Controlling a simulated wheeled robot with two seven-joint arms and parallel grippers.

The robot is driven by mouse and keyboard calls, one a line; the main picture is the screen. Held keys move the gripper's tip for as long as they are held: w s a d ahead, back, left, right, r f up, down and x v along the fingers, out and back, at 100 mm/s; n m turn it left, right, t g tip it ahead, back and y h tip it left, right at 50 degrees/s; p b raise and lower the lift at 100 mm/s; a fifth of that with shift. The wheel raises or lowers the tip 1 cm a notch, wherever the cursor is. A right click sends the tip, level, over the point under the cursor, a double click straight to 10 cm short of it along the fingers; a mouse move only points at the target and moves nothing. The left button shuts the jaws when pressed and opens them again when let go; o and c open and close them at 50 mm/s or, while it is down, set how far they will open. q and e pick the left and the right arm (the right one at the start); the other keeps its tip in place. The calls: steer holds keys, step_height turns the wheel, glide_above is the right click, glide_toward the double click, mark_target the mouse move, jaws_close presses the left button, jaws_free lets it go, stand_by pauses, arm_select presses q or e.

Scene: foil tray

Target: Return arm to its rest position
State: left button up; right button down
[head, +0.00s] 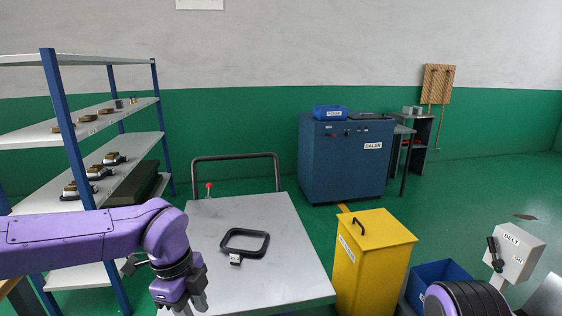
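My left arm reaches in from the left in the head view. Its purple gripper (190,303) points down by the left edge of the grey-topped cart or table (290,272). The grey fingers run to the bottom edge of the picture, so I cannot tell whether they are open or shut, and I see nothing held. A purple and black part of my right arm (462,299) shows at the bottom right; its gripper is outside the picture.
A black rectangular frame (227,247) with a small white tag lies on the cart top. A yellow bin (372,268) stands to its right, near a blue bin (440,271) and a BELT switch box (516,256). Shelves (60,203) stand left, behind my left arm. A blue baler (345,165) stands behind.

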arm_select(q)
steer(key=w+a+f+m+t+y, duration=0.2)
steer(key=a+f+m+t+y, duration=0.25)
steer(key=m, duration=0.55)
steer(key=w+a+f+m+t+y, duration=0.1)
steer(key=w+a+f+m+y, duration=0.15)
steer(key=a+f+m, duration=0.5)
steer(key=s+d+f+m+t, duration=0.1)
steer(key=s+f+m, duration=0.7)
steer(key=f+m, duration=0.65)
steer(key=s+a+f+m+g+h, duration=0.1)
steer(key=s+f+m, duration=0.2)
steer(key=s+m, duration=0.3)
steer(key=s+a+f+m+g, duration=0.1)
steer(key=s+f+m, duration=0.3)
steer(key=s, duration=0.8)
steer(key=shift+s+a+f+m+g+h, duration=0.15)
steer(key=shift+s+a+m+g+h, duration=0.25)
steer(key=shift+m, duration=0.8)
steer(key=shift+d, duration=0.1)
